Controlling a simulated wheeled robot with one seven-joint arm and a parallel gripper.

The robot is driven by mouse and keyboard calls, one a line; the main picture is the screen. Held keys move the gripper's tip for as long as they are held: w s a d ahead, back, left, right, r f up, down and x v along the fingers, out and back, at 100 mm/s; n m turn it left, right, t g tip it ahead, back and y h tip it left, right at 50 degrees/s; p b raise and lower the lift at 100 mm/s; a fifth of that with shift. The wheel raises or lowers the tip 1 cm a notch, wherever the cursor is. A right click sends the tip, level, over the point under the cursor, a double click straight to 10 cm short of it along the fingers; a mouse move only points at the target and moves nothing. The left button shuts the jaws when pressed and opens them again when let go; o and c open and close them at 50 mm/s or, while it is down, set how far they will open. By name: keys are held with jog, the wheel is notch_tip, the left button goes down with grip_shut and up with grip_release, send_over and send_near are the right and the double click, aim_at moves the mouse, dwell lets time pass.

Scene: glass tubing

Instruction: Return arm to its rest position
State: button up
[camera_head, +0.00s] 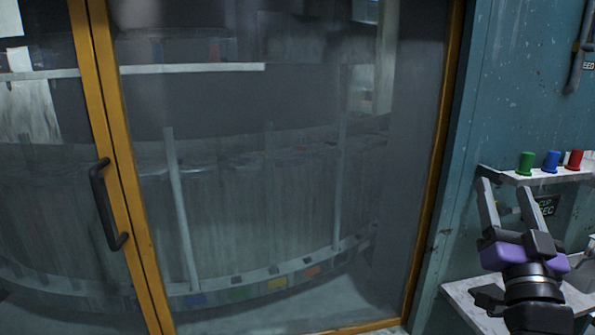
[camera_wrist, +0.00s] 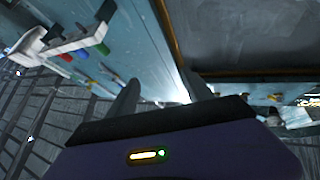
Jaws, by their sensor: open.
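My gripper (camera_head: 508,207) is at the lower right of the head view, with its two grey fingers pointing up and spread apart. Nothing is between the fingers. They are just in front of, or below, a small white shelf; the exact gap cannot be told. In the wrist view my gripper (camera_wrist: 163,92) also shows two separate fingers with no object between them. The purple gripper body fills the lower part of that view.
The white shelf (camera_head: 556,179) on the teal wall holds a green cup (camera_head: 526,163), a blue cup (camera_head: 551,161) and a red cup (camera_head: 574,159). A lower white counter (camera_head: 459,293) lies beneath. A yellow-framed glass door with a dark handle (camera_head: 108,205) stands left.

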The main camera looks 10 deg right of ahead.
jog(key=s+a+f+n+y, duration=0.2)
jog(key=s+a+f, duration=0.4)
jog(key=f, duration=0.4)
jog(key=s+a+f+n+g+y, duration=0.1)
jog(key=s+a+f, duration=0.4)
jog(key=s, duration=0.5)
jog(key=s+a+f+n+g+y, duration=0.2)
jog(key=s+a+f+g+y, duration=0.1)
jog(key=s+f, duration=0.6)
jog(key=s+a+f+n+g+y, duration=0.1)
jog(key=s+a+f+g+y, duration=0.2)
jog(key=s+a+f, duration=0.4)
jog(key=s, duration=0.6)
jog(key=shift+a+n+g, duration=0.3)
jog(key=shift+a, duration=0.1)
